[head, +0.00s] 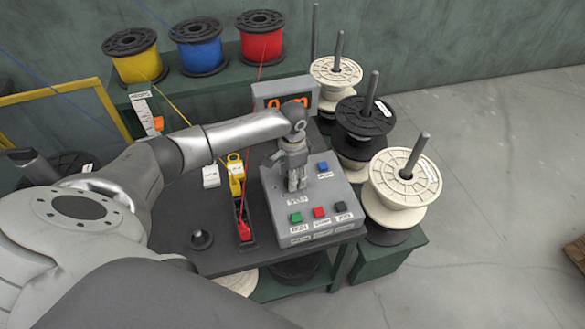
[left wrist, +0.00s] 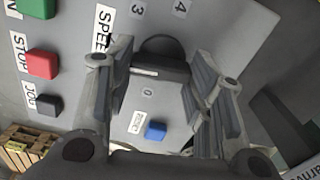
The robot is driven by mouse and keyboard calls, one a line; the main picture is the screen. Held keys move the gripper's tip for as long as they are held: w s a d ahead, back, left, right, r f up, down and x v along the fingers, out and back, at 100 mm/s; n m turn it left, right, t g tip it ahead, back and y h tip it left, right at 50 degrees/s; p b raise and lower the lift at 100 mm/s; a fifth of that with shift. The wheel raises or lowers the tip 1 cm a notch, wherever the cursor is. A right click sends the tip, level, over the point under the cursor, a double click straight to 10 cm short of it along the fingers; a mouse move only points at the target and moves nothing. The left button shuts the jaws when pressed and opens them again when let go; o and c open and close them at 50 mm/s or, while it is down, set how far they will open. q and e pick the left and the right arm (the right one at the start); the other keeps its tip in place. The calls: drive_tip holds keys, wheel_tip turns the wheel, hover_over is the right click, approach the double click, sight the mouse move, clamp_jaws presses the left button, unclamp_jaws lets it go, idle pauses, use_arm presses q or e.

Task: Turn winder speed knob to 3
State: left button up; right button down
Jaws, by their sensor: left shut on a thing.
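The grey control box (head: 318,200) stands on the dark bench. My left gripper (head: 297,182) points down onto its top and hides the speed knob in the head view. In the left wrist view the dark knob (left wrist: 160,48) sits between the two fingers of my left gripper (left wrist: 160,88), which is shut on it. A SPEED label (left wrist: 103,28) and the numbers 3 (left wrist: 137,8), 4 (left wrist: 180,8) and 0 (left wrist: 148,92) lie around the knob. I cannot tell which number the knob points to. My right gripper is not in view.
Green, red and black buttons line the box's front; a blue button (head: 323,167) is at its back. An orange-lit display (head: 285,97) stands behind. White and black spools (head: 405,178) on posts stand right. A yellow guide (head: 236,175) with a red part is left of the box.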

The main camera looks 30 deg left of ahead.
use_arm(q)
drive_tip(key=m+p, duration=0.1)
drive_tip(key=m, duration=0.1)
drive_tip(key=shift+r+m, duration=0.15)
drive_tip(key=shift+m, duration=0.25)
drive_tip(key=m+p, duration=0.1)
drive_tip(key=m, duration=0.1)
drive_tip(key=shift+d+m, duration=0.1)
drive_tip(key=shift+m, duration=0.3)
drive_tip(key=shift+s+m+p, duration=0.1)
drive_tip(key=shift+m+p, duration=0.25)
drive_tip(key=shift+m, duration=1.95)
drive_tip(key=o, duration=1)
